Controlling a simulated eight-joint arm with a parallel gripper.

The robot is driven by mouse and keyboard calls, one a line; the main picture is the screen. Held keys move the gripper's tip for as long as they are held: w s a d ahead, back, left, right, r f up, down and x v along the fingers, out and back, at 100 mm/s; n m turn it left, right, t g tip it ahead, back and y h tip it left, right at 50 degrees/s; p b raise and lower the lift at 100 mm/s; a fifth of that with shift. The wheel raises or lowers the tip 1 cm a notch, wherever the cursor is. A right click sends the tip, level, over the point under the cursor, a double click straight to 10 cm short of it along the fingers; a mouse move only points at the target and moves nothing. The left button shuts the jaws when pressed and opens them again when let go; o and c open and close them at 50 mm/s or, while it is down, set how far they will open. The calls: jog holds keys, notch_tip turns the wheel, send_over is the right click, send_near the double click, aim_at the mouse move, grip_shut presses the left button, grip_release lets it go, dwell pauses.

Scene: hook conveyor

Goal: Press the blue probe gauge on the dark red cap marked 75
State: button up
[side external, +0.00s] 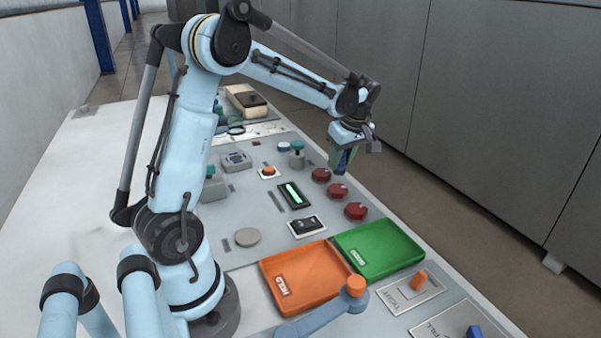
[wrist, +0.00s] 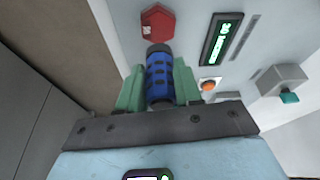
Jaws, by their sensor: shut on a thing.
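My gripper (side external: 343,160) is shut on the blue probe gauge (wrist: 160,75), whose ribbed blue body sits between the green fingers in the wrist view. The gauge points down, with a dark tip. Three dark red caps stand in a row on the panel in the side view: a far one (side external: 321,175), a middle one (side external: 337,191) and a near one (side external: 355,211). The gauge's lower end is close to the far and middle caps; contact cannot be told. The wrist view shows one cap (wrist: 157,22) just beyond the tip, with a small white mark I cannot read surely.
A green-lit display (side external: 293,194) lies left of the caps. An orange button (side external: 268,172) and a teal-topped post (side external: 297,155) stand farther back. An orange tray (side external: 268,268) and a green tray (side external: 415,250) lie in front. The floor lies beyond the panel's right edge.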

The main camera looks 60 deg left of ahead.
jog(key=m, duration=0.2)
send_over(354, 205)
jog(key=shift+d+t, duration=0.3)
jog(key=shift+d, duration=0.15)
jog(key=shift+d+f, duration=0.1)
jog(key=shift+d, duration=0.2)
jog(key=shift+f, duration=1.85)
jog(key=shift+f, duration=0.6)
dwell(1.0)
jog(key=shift+r, duration=2.55)
